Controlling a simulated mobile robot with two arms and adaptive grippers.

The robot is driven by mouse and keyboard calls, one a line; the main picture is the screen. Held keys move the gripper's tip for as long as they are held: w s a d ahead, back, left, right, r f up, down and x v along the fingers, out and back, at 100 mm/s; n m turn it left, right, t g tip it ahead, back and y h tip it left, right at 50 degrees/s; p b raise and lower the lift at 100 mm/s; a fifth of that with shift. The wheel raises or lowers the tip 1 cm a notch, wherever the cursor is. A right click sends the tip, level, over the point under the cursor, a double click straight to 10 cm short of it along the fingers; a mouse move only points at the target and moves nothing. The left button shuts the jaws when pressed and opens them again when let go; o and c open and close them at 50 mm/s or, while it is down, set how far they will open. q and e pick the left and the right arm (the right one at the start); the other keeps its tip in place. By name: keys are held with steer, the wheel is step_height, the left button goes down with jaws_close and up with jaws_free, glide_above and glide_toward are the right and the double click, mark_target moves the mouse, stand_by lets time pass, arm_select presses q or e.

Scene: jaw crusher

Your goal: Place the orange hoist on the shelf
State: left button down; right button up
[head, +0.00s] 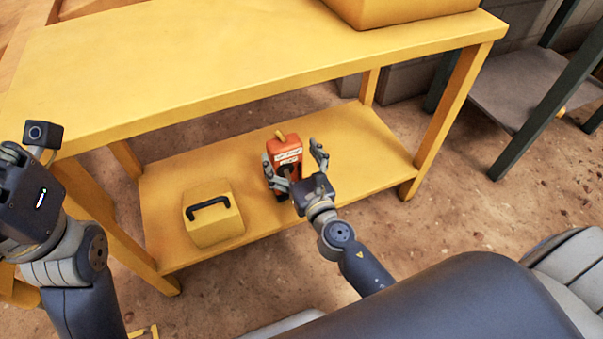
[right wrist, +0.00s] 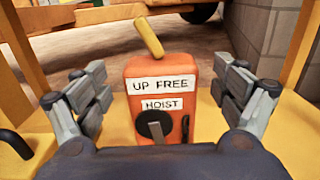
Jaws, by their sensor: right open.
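The orange hoist (head: 285,152) stands upright on the lower shelf (head: 345,135) of the yellow table. In the right wrist view the hoist (right wrist: 165,70) shows white labels reading "UP FREE" and "HOIST", a dark knob and a yellow piece on top. My right gripper (head: 294,158) is open in front of the hoist, with one finger on each side. In the right wrist view gaps show between the fingers and the hoist. My left arm is at the left edge of the head view; its fingers are not seen.
A yellow box with a black handle (head: 212,215) sits on the lower shelf, left of the hoist. The yellow tabletop (head: 200,70) overhangs the shelf, with a yellow case (head: 400,10) at its back. Table legs (head: 455,105) bound the shelf. The shelf's right part is clear.

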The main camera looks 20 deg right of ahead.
steer(key=s+b, duration=0.1)
steer(key=s, duration=0.7)
steer(key=shift+d, duration=0.15)
steer(key=shift+s+f, duration=0.1)
